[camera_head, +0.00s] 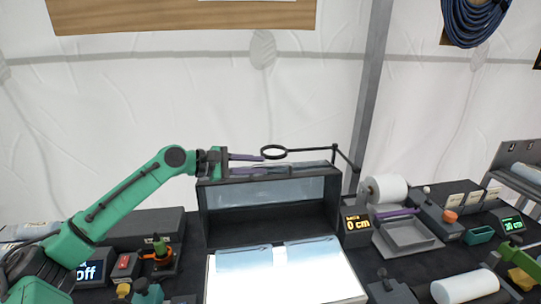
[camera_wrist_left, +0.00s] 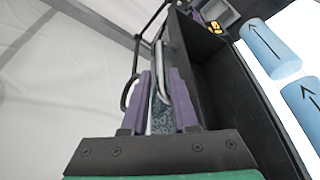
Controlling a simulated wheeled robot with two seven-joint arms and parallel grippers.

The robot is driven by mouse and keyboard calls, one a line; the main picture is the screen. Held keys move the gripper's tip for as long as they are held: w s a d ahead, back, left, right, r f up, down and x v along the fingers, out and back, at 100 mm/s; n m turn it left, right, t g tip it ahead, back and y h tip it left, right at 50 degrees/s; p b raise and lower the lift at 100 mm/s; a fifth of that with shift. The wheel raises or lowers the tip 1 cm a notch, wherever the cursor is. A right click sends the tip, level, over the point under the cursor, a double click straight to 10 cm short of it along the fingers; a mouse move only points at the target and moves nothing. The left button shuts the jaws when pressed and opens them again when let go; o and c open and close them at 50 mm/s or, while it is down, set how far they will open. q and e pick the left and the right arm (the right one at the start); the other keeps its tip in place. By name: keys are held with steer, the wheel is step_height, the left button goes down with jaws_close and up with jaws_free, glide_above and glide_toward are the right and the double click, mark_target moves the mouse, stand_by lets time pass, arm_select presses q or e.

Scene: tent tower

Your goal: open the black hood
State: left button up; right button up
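The black hood (camera_head: 265,219) is a dark box frame behind the bright white panel, with its front side open toward me. A grey-blue see-through panel (camera_head: 265,192) spans its upper part. I cannot tell whether the fingers touch the hood (camera_wrist_left: 222,95). My right gripper is not in view.
Two pale blue pieces (camera_head: 245,258) lie on the white panel (camera_head: 285,287). A black ring (camera_head: 274,152) on a jointed arm reaches over the hood top.

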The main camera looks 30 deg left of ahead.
mark_target(265, 165)
arm_select(q)
steer(key=x, duration=0.1)
steer(key=p+x, duration=0.1)
steer(key=x, duration=0.2)
steer(key=shift+s+d+r+p, duration=0.15)
steer(key=shift+d+r+p, duration=0.15)
steer(key=shift+d+p, duration=0.05)
steer(key=shift+w+f, duration=0.3)
steer(key=shift+s, duration=0.1)
jaws_close()
stand_by(0.6)
